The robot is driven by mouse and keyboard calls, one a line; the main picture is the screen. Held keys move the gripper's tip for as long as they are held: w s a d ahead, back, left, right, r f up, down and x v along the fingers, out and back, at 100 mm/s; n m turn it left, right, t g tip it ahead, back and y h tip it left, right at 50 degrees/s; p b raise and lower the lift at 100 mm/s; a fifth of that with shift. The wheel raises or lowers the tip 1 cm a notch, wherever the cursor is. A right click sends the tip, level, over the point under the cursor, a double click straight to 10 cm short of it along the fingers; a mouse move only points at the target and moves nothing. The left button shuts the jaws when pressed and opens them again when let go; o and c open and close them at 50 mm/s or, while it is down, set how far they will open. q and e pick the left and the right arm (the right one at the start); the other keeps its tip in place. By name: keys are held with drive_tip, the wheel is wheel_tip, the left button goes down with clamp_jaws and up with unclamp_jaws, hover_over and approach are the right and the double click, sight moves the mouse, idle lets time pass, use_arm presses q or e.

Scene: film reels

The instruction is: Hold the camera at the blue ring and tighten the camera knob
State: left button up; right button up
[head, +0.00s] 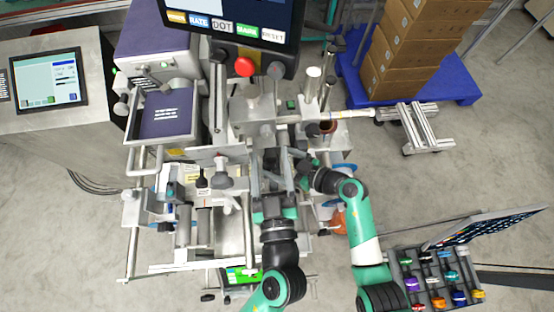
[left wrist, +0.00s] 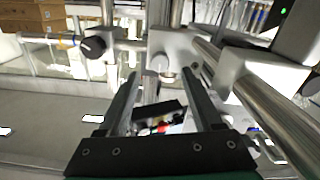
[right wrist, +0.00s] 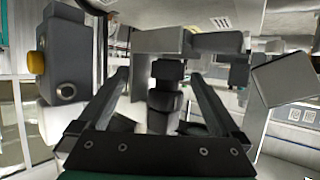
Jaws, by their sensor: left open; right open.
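My left gripper (head: 270,160) is open over the middle of the machine in the head view. In the left wrist view its open fingers (left wrist: 160,78) point at a grey metal clamp block (left wrist: 172,45) on a vertical rod. My right gripper (head: 304,162) is close beside it on the right. In the right wrist view its open fingers (right wrist: 158,76) have a dark ribbed cylindrical part (right wrist: 165,95) lined up between them, with gaps at the sides. I cannot tell if this part is the camera or its knob. I cannot make out the blue ring.
A black knob (left wrist: 93,46) sits on a rod at the left. A monitor with a red button (head: 244,67) overhangs the machine's back. A yellow-capped grey box (right wrist: 62,60) is beside my right gripper. A tray of coloured parts (head: 437,278) stands at the lower right.

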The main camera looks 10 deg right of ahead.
drive_tip(key=shift+w+a+f, duration=0.15)
drive_tip(key=shift+a, duration=0.1)
drive_tip(key=shift+c, duration=0.2)
